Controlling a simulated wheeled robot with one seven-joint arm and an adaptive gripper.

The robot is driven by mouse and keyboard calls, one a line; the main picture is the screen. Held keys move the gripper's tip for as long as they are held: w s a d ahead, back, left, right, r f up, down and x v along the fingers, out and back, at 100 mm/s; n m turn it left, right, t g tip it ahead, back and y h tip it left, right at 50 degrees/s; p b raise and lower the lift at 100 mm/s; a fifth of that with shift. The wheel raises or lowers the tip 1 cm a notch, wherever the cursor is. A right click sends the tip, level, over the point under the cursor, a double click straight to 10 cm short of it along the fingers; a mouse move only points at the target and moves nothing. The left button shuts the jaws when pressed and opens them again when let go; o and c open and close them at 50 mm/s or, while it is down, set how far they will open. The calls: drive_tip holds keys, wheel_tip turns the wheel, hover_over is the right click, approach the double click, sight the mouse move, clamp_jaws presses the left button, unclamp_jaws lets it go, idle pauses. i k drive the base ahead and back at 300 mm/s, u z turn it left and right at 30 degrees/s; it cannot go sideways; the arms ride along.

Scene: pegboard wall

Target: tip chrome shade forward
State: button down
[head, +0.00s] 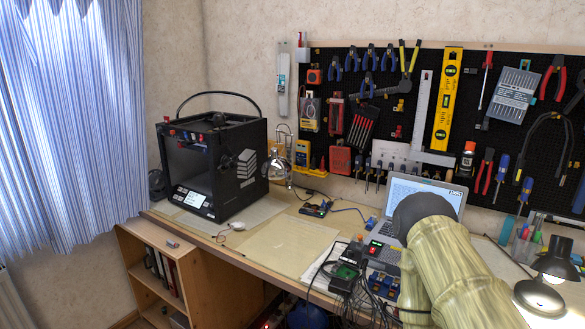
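A lamp with a shiny chrome shade (278,168) stands toward the back of the desk, just right of the black 3D printer. Its thin metal arm (283,130) rises above the shade against the wall. The shade's exact tilt is too small to tell. My arm's links show at the lower right, well apart from the lamp and in front of the laptop. My gripper does not show in the head view, so its state cannot be seen.
The 3D printer (215,165) stands left of the lamp. A laptop (425,195), electronics with cables (347,275) and a black lamp (550,270) occupy the desk's right. A tool-filled pegboard (405,105) hangs behind. A bare mat (285,243) lies in front of the chrome lamp.

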sight(275, 167)
drive_tip(key=u, duration=0.55)
drive_tip(key=k, duration=1.3)
drive_tip(key=u, duration=0.05)
drive_tip(key=i, duration=0.5)
drive_tip(key=z, duration=0.45)
drive_tip(key=i, duration=1.15)
drive_tip(key=u, duration=0.5)
